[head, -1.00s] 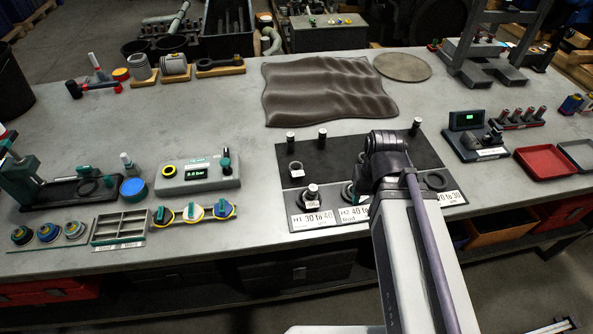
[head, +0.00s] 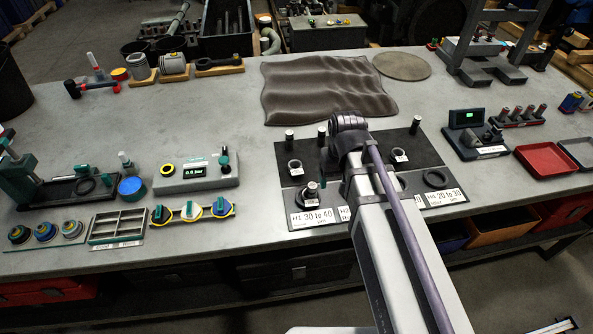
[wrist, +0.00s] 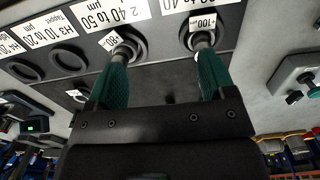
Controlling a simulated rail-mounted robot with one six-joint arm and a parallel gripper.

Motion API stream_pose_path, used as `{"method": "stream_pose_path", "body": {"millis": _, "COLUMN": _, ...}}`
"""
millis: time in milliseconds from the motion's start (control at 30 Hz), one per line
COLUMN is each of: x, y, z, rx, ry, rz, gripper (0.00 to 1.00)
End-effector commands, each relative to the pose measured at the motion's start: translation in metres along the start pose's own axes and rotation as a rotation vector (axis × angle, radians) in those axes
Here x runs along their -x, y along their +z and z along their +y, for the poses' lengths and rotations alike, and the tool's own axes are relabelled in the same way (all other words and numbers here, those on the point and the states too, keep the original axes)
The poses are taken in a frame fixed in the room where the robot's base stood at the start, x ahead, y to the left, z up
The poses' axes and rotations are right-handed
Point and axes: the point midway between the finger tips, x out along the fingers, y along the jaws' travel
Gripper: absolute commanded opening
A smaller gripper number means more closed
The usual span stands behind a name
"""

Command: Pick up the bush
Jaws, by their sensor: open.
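Ring-shaped pieces that look like bushes lie on a black board (head: 425,150): one at the left (head: 295,167) and one at the right (head: 400,155), each with a small white tag. I cannot tell which one is meant. My gripper (wrist: 163,50) shows in the wrist view with two green fingers spread apart and nothing between them. Its fingertips are above the board, in front of the ringed places tagged 80 (wrist: 130,42) and 100 (wrist: 190,38). In the head view my arm hides the gripper and the middle of the board.
The board has upright posts (head: 321,136), ring recesses (head: 436,178) and size labels (head: 311,217). A grey gauge box (head: 197,172) stands to the left, and a display unit (head: 467,125) and red tray (head: 547,161) to the right. A wavy dark mat (head: 327,88) lies behind.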

Motion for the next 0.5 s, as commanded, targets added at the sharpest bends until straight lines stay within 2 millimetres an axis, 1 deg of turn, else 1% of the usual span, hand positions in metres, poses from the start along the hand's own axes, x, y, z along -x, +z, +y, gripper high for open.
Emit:
{"method": "stream_pose_path", "body": {"millis": 33, "x": -0.011, "y": -0.061, "z": -0.03, "rx": 0.079, "ry": 0.0, "rz": 0.0, "gripper": 0.76}}
{"method": "stream_pose_path", "body": {"millis": 67, "x": -0.013, "y": -0.086, "z": -0.047, "rx": 0.131, "ry": 0.0, "rz": 0.0, "gripper": 0.76}}
{"method": "stream_pose_path", "body": {"millis": 100, "x": -0.016, "y": -0.117, "z": -0.07, "rx": 0.197, "ry": 0.0, "rz": 0.0, "gripper": 0.76}}
{"method": "stream_pose_path", "body": {"millis": 167, "x": -0.017, "y": -0.155, "z": -0.096, "rx": 0.283, "ry": 0.0, "rz": 0.0, "gripper": 0.76}}
{"method": "stream_pose_path", "body": {"millis": 200, "x": -0.016, "y": -0.174, "z": -0.103, "rx": 0.325, "ry": 0.0, "rz": 0.0, "gripper": 0.76}}
{"method": "stream_pose_path", "body": {"millis": 233, "x": -0.015, "y": -0.182, "z": -0.104, "rx": 0.35, "ry": -0.001, "rz": 0.0, "gripper": 0.76}}
{"method": "stream_pose_path", "body": {"millis": 267, "x": -0.015, "y": -0.185, "z": -0.103, "rx": 0.371, "ry": -0.001, "rz": 0.0, "gripper": 0.76}}
{"method": "stream_pose_path", "body": {"millis": 300, "x": -0.015, "y": -0.178, "z": -0.102, "rx": 0.396, "ry": -0.001, "rz": 0.0, "gripper": 0.76}}
{"method": "stream_pose_path", "body": {"millis": 400, "x": -0.018, "y": -0.175, "z": -0.101, "rx": 0.404, "ry": -0.001, "rz": 0.0, "gripper": 0.76}}
{"method": "stream_pose_path", "body": {"millis": 467, "x": -0.026, "y": -0.175, "z": -0.101, "rx": 0.403, "ry": -0.001, "rz": 0.001, "gripper": 0.76}}
{"method": "stream_pose_path", "body": {"millis": 500, "x": -0.034, "y": -0.175, "z": -0.1, "rx": 0.402, "ry": -0.001, "rz": 0.001, "gripper": 0.76}}
